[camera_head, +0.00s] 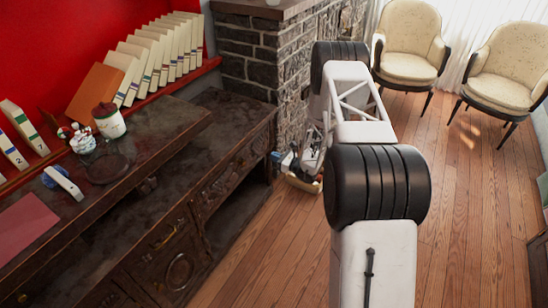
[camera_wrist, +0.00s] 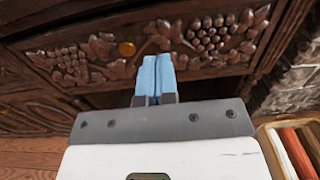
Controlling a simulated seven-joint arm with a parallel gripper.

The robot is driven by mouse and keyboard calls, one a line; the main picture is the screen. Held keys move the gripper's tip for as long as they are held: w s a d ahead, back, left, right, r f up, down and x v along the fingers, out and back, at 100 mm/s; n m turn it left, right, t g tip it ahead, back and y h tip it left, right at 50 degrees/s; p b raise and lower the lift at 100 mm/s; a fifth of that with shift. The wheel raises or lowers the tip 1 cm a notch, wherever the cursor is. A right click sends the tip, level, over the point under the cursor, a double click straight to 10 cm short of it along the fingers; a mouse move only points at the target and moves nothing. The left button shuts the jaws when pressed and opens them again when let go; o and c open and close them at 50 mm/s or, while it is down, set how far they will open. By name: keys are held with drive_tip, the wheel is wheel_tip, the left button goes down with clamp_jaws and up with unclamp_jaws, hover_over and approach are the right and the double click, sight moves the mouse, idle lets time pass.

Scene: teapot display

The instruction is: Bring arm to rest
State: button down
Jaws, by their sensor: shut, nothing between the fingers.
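My gripper (camera_wrist: 156,79) shows in the wrist view with its two blue fingers side by side, shut and empty. They point toward the carved front of a dark wooden cabinet (camera_wrist: 95,62). In the head view my white and black arm reaches away from the camera over the floor. The gripper's small blue tips (camera_head: 277,156) show low beside the cabinet's (camera_head: 233,160) far right end. Whether they touch the carved front cannot be told.
A box (camera_head: 303,184) of coloured items stands on the floor below my gripper, close by at right in the wrist view (camera_wrist: 270,150). A stone column (camera_head: 255,58) stands behind. A small painted pot (camera_head: 82,141) and a canister (camera_head: 110,123) stand on the cabinet. Two chairs (camera_head: 408,42) are at back right.

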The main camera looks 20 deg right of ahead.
drive_tip(key=s+a+r+n+g+y, duration=0.1)
drive_tip(key=s+a+r+n+g, duration=0.25)
drive_tip(key=r, duration=0.65)
drive_tip(key=s+a+r+n+g+y, duration=0.1)
drive_tip(key=s+a+r+n+g, duration=0.25)
drive_tip(key=r, duration=0.55)
drive_tip(key=s+a+r+n+g+h, duration=0.1)
drive_tip(key=s+a+r+n+g, duration=0.2)
drive_tip(key=s+r, duration=0.4)
drive_tip(key=s+a+r+n+g+h, duration=0.1)
drive_tip(key=s+a+r+n, duration=0.3)
drive_tip(key=r, duration=0.5)
drive_tip(key=s+r+n+g+h, duration=0.1)
drive_tip(key=s+r+n+h, duration=0.1)
drive_tip(key=s+r, duration=0.35)
drive_tip(key=s+r+n+h, duration=0.2)
drive_tip(key=s, duration=0.6)
drive_tip(key=s+r+n+g+h, duration=0.1)
drive_tip(key=s+r+n+h, duration=0.2)
drive_tip(key=s, duration=0.4)
drive_tip(key=s+d+r+n+t+h, duration=0.1)
drive_tip(key=s+d+r+n+h, duration=0.2)
drive_tip(key=s, duration=0.7)
drive_tip(key=s+d+r+n+t+h, duration=0.1)
drive_tip(key=s+d+r+n+h, duration=0.1)
drive_tip(key=s, duration=0.9)
drive_tip(key=shift+s+d+r+n+t+h, duration=0.15)
drive_tip(key=shift+d+r+n+t+h, duration=0.3)
drive_tip(key=shift+d+r, duration=0.25)
